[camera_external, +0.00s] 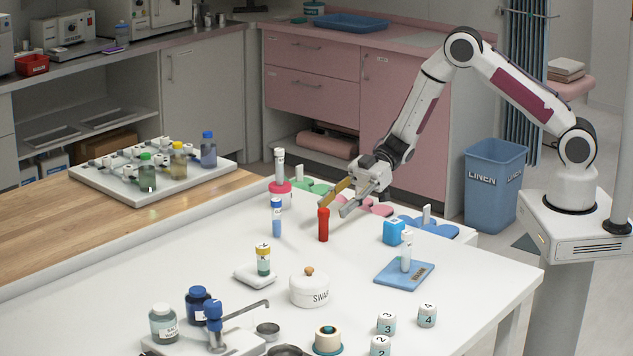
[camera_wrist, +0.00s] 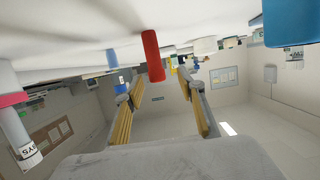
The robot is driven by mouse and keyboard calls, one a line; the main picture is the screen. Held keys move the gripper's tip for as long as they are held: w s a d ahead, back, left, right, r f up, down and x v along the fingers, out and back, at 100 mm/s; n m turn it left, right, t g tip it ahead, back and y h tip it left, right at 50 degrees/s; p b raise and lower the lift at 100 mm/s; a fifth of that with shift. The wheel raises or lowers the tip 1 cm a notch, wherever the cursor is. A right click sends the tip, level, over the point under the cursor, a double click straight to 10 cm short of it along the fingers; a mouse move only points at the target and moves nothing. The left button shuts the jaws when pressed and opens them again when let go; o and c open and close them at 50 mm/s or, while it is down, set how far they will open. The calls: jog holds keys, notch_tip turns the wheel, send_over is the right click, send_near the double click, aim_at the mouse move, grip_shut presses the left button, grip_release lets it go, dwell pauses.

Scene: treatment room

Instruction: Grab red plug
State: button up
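The red plug (camera_external: 323,225) is a slim red cylinder with a rounded top, standing upright on the white table (camera_external: 450,277). My gripper (camera_external: 333,209) is open, tilted down, just behind and above the plug. Its two yellow-padded fingers point toward the plug's upper part. In the wrist view the plug (camera_wrist: 152,56) hangs from the top of the tilted picture. It lies between the lines of my open fingers (camera_wrist: 155,78). Nothing is held. I cannot tell whether the plug's top is between the fingertips or just beyond them.
A blue-capped tube (camera_external: 277,218) stands close left of the plug. A blue cube (camera_external: 394,232) and a blue pad with a tube (camera_external: 391,277) are to the right. A white SWAB jar (camera_external: 310,289) stands in front. Flat coloured shapes (camera_external: 376,207) lie behind.

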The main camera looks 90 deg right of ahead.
aim_at(328, 210)
jog(key=x, duration=0.2)
jog(key=shift+w+a, duration=0.1)
jog(key=shift+w, duration=0.35)
jog(key=shift+x, duration=0.9)
jog(key=c, duration=0.7)
